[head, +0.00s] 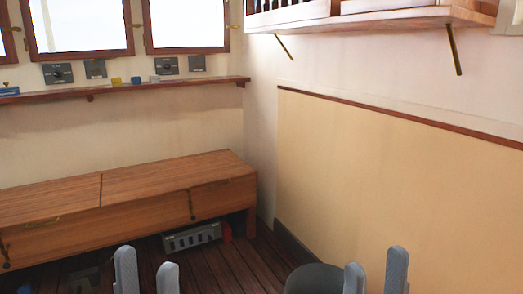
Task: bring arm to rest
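My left gripper (147,275) shows at the bottom edge, left of the middle. Its two grey fingers stand apart with nothing seen between them. My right gripper (376,275) shows at the bottom edge on the right. Its two grey fingers are also apart and nothing is seen between them. Both grippers point up in the picture, and the rest of both arms is outside the view.
A wooden bench (140,200) stands along the back wall, with a grey box (191,238) under it. A narrow shelf (120,90) runs above it. A wall shelf (375,19) juts out at upper right. Dark planks (225,265) form the floor.

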